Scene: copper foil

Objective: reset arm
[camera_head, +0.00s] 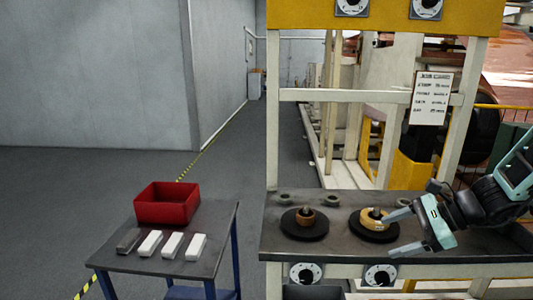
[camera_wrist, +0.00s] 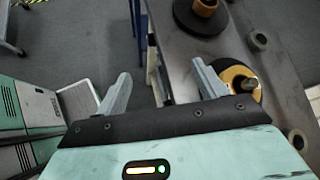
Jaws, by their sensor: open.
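My gripper (camera_head: 398,232) is open and empty at the right of the head view. Its fingers point left over the front part of the grey workbench (camera_head: 285,245). In the wrist view my gripper (camera_wrist: 158,88) shows its two grey fingers spread wide, with floor and the bench edge between them. A black disc with a yellow ring and a spindle (camera_head: 374,217) stands just behind the fingers. It also shows beside the right finger in the wrist view (camera_wrist: 241,79). I cannot tell whether the finger touches it.
A second black disc with a brown ring (camera_head: 304,222) stands left on the bench. A lower side table (camera_head: 205,272) holds a red bin (camera_head: 167,204), several white blocks (camera_head: 171,245) and a dark grey block (camera_head: 129,241). A yellow-topped frame (camera_head: 385,18) rises behind the bench.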

